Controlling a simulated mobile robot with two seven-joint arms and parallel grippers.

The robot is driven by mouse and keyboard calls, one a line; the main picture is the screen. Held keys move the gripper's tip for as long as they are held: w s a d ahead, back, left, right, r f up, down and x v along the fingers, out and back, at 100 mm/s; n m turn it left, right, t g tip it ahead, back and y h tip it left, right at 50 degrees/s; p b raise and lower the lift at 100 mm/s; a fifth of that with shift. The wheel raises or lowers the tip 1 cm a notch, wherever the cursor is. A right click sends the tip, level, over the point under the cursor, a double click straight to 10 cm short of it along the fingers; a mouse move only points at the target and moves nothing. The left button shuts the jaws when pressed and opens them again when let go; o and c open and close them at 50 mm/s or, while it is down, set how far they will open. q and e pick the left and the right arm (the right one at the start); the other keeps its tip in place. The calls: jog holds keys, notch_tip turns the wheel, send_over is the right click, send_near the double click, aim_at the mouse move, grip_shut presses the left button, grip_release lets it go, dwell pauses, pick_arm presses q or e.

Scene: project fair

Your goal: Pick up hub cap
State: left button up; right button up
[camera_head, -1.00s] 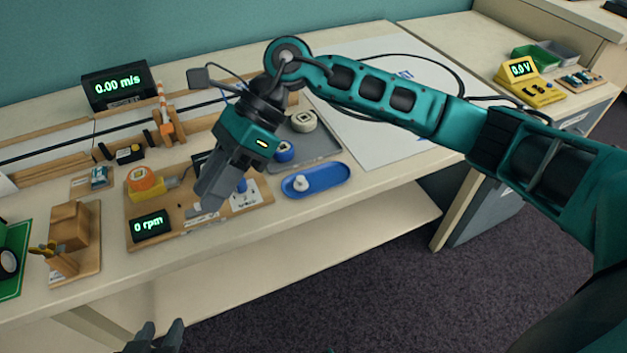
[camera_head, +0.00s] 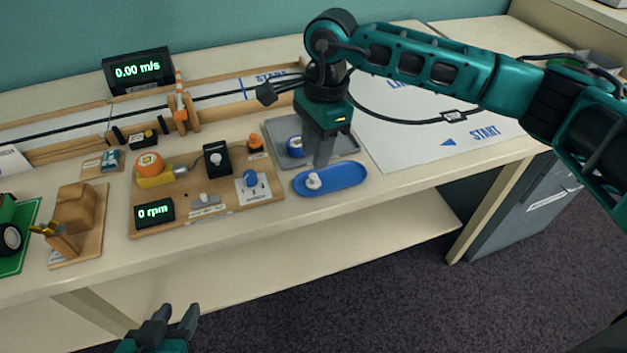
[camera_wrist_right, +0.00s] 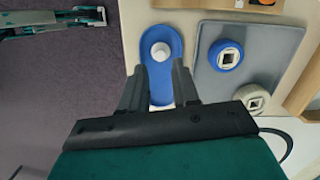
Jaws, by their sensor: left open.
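The hub cap, a small white round piece with a knob (camera_head: 314,183), sits on the blue oval tray (camera_head: 345,178) near the table's front edge. It also shows in the right wrist view (camera_wrist_right: 160,51), ahead of my right fingertips. My right gripper (camera_head: 322,162) points down just above and behind the hub cap, apart from it. In the right wrist view its two fingers (camera_wrist_right: 158,78) are spread with nothing between them. My left gripper (camera_head: 168,322) is open and empty, low in front of the table.
A grey tray (camera_head: 345,143) behind the blue one holds a blue-rimmed wheel (camera_head: 296,147); the right wrist view also shows a cream wheel (camera_wrist_right: 252,98). A wooden board (camera_head: 225,208) with motor, switches and display lies left. A white sheet (camera_head: 430,135) lies right.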

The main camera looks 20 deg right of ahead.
aim_at(313, 176)
jog(key=f, duration=0.5)
jog(key=shift+a+f+b, duration=0.15)
jog(key=shift+a+b, duration=0.05)
jog(key=shift+b, duration=0.1)
grip_shut()
